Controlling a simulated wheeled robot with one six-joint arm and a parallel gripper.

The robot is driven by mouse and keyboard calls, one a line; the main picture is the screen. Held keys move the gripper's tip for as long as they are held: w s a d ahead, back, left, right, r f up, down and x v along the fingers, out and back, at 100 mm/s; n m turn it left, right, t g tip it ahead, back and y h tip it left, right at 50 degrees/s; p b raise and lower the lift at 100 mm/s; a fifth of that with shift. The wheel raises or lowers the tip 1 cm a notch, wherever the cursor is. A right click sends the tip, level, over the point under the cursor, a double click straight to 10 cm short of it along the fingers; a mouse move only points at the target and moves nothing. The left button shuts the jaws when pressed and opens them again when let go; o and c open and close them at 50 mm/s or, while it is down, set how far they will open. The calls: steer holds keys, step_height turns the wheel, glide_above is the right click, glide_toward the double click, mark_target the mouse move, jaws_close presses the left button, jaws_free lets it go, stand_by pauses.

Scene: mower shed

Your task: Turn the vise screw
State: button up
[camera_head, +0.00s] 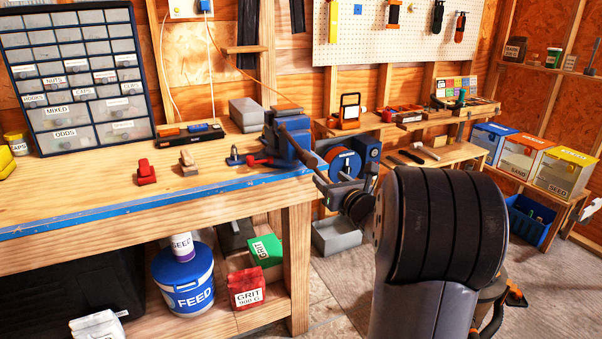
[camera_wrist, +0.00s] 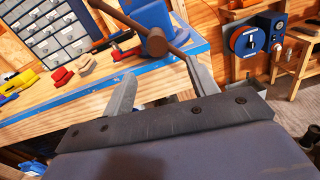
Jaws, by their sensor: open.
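The blue vise (camera_head: 280,142) is fixed at the right end of the workbench, near its front corner. In the wrist view the vise (camera_wrist: 152,14) is at the top, with the brown round head of its screw (camera_wrist: 156,42) facing me. A long bar handle (camera_wrist: 119,13) runs through the head, sloping down to the right. My gripper (camera_wrist: 161,70) is open, its two fingers apart in front of the screw head. The bar's lower right end is near the right fingertip; I cannot tell whether they touch. In the head view my gripper (camera_head: 335,187) is beside the vise, partly hidden by my arm.
The workbench (camera_head: 100,190) carries small red and tan blocks, a drawer cabinet (camera_head: 80,75) and a grey box (camera_head: 246,112). A feed bucket (camera_head: 185,285) sits on the shelf below.

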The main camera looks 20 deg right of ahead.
mark_target(312, 164)
steer(key=shift+n+y, duration=0.3)
steer(key=shift+n, duration=0.5)
steer(key=w, duration=0.3)
steer(key=w+p, duration=0.1)
steer(key=w, duration=0.3)
steer(key=w+p, duration=0.1)
steer(key=w, duration=0.3)
steer(key=shift+w+a+f, duration=0.1)
steer(key=shift+a, duration=0.15)
steer(key=c, duration=1)
steer(key=shift+f+m, duration=0.1)
steer(key=shift+m, duration=0.2)
